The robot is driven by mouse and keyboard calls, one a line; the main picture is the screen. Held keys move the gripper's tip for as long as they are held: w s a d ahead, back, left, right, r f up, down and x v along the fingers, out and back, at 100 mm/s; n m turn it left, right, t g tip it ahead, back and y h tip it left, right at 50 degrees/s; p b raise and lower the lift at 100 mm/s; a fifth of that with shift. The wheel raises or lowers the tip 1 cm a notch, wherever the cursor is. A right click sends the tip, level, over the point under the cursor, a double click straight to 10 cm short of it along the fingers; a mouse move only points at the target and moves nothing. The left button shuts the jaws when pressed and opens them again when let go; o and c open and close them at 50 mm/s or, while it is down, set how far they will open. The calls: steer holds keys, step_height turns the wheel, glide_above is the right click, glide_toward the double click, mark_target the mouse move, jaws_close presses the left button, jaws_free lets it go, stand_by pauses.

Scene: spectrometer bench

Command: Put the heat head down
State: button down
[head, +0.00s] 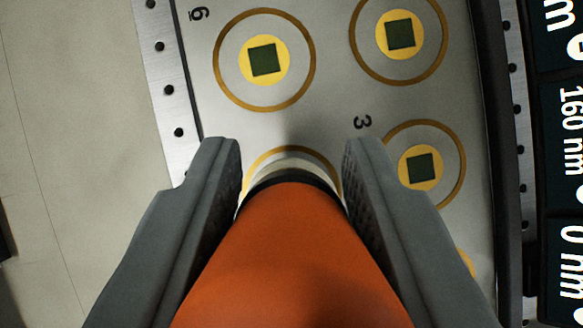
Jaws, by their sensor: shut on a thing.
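The heat head (290,260) is an orange, tapered body with a dark ring and a pale tip at its far end. My gripper (292,170) is shut on it, with one grey finger on each side. The pale tip points at a gold-ringed spot (288,151) on the light grey plate (285,118). The heat head covers most of that spot. I cannot tell whether the tip touches the plate or is above it.
Other gold-ringed spots with dark square chips show at upper left (263,60), upper right (400,34) and right (420,168). A perforated metal strip (163,75) edges the plate on the left. Dark panels labelled in nm (563,150) stand at right. The pale surface (70,120) at left is clear.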

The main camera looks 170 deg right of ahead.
steer(key=shift+f, duration=0.6)
steer(key=c, duration=1.1)
jaws_free()
steer(key=shift+f, duration=0.15)
steer(key=shift+o, duration=0.2)
steer(key=v, duration=1.2)
